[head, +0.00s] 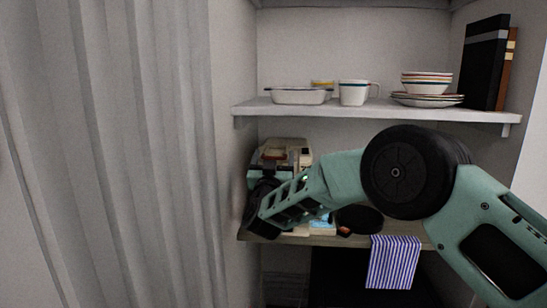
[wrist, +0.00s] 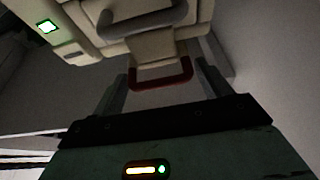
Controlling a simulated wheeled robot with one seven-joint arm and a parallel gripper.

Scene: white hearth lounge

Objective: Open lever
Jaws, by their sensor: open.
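A cream machine (head: 285,147) stands on the lower shelf in the head view, partly hidden by my arm. In the wrist view the machine (wrist: 75,15) fills the top, with a grey curved handle (wrist: 150,22) on it. A dark red U-shaped bar (wrist: 163,83), which looks like the lever, sits below a cream tab. My gripper (wrist: 165,78) is open, with one finger to the left of the red bar and one to the right. I cannot tell whether either finger touches it.
An upper shelf (head: 370,112) holds a baking dish (head: 298,96), a mug (head: 354,93), stacked bowls and plates (head: 428,90) and books (head: 486,62). A striped cloth (head: 393,262) hangs from the lower shelf. A dark round pan (head: 358,219) lies there. A grey curtain (head: 120,150) is at left.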

